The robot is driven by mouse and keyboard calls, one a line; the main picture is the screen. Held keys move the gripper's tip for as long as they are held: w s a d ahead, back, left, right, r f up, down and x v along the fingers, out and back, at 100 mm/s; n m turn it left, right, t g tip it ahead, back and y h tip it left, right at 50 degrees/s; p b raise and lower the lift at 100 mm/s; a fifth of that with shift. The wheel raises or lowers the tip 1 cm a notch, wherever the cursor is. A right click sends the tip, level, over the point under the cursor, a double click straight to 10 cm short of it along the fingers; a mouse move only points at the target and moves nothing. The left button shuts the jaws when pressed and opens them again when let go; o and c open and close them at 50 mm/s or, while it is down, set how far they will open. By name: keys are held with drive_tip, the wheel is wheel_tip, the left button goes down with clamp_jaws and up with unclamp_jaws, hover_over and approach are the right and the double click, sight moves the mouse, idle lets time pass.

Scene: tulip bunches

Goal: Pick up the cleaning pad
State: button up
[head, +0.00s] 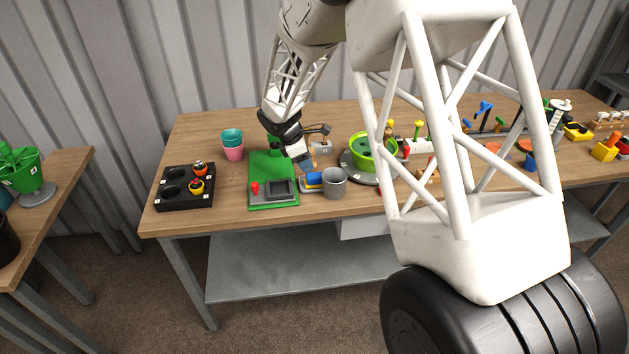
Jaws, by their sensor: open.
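My gripper (306,166) hangs over the middle-left of the wooden table, its fingers small and partly merged with the things behind them. A small blue block with a yellow edge (314,179) lies just below the fingertips, beside a grey cup (334,183). It may be the cleaning pad, but it is too small to be sure. My gripper is open and appears to be above this block; whether it touches it I cannot tell.
A green board (262,166) with a grey tray and red knob lies left of the gripper. A black holder (170,202), stacked teal and pink cups (233,146) and a green pot (366,152) stand nearby. My arm hides part of the table's right half.

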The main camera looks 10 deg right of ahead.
sight(313, 175)
drive_tip(key=shift+x, duration=0.9)
drive_tip(key=shift+x, duration=2.65)
drive_tip(key=shift+a, duration=0.1)
drive_tip(key=c, duration=0.7)
